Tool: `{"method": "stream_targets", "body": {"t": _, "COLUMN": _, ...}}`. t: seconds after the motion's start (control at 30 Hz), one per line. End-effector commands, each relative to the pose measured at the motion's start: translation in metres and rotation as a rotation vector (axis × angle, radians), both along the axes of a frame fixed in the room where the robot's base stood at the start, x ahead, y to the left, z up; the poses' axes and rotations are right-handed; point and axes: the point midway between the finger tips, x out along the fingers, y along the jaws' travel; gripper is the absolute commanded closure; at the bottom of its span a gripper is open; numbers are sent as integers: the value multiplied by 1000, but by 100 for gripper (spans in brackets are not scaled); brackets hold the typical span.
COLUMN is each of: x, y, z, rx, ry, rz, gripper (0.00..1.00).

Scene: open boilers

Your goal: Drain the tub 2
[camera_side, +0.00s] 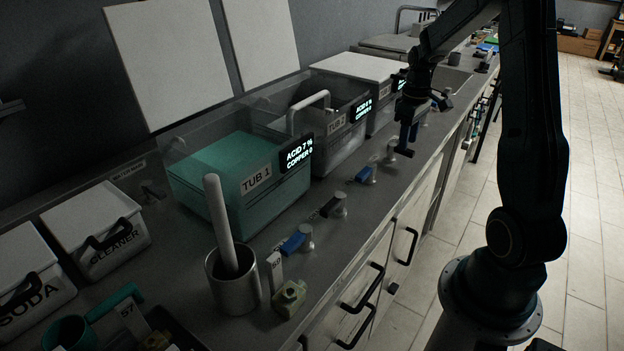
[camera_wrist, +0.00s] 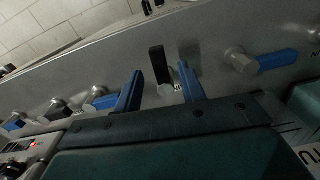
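Tub 2 (camera_side: 338,125) is a clear-walled tub behind tub 1 in the side view. Its display (camera_side: 361,108) seems to read acid 0 %, copper 0. Its contents look dark, and I cannot tell the level. A white curved pipe (camera_side: 308,101) stands at its near side. My gripper (camera_side: 407,140) is low over the counter's front edge near tub 2. In the wrist view my gripper (camera_wrist: 161,72) is open, with its blue fingers on either side of a black valve lever (camera_wrist: 158,64). The lever points towards the counter edge. I cannot see clear contact.
Tub 1 (camera_side: 240,185) holds teal liquid. Its valves have blue (camera_side: 294,243) and black (camera_side: 331,206) handles. Another blue-handled valve (camera_side: 365,174) lies between them and my gripper. A metal cup (camera_side: 232,280) with a rod stands in front. Cleaner (camera_side: 97,230) and soda boxes are at left.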

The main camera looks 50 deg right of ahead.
Motion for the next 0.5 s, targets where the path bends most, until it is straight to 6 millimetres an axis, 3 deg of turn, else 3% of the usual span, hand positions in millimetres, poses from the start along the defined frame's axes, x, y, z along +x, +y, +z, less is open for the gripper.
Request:
{"method": "stream_targets", "body": {"t": 0.2, "x": 0, "y": 0, "z": -19, "rx": 0, "ry": 0, "rz": 0, "gripper": 60}}
{"method": "stream_targets", "body": {"t": 0.5, "x": 0, "y": 0, "z": -24, "rx": -1, "ry": -1, "rz": 0, "gripper": 60}}
